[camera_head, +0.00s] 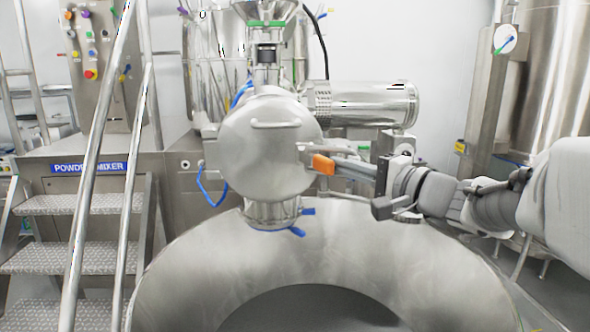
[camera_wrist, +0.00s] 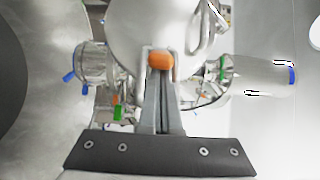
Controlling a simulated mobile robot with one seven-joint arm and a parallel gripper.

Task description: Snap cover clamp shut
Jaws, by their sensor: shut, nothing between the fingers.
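The round steel cover (camera_head: 268,148) with a bar handle is in the middle of the head view, facing me. An orange-tipped clamp (camera_head: 323,164) sits at the cover's right edge. Its orange tip (camera_wrist: 160,61) also shows in the wrist view, in front of the cover (camera_wrist: 155,25) and within a metal loop. My gripper (camera_head: 339,165) comes in from the right, its fingertips right at the orange tip. In the wrist view my gripper (camera_wrist: 162,80) has its two fingers together just below the orange tip. I cannot tell whether they touch it.
A large curved steel duct (camera_head: 190,270) lies below the cover. A horizontal steel cylinder (camera_head: 365,103) stands behind my gripper. Steps with handrails (camera_head: 80,230) and a control panel (camera_head: 95,60) are on the left. A tall steel vessel (camera_head: 553,75) is at the right.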

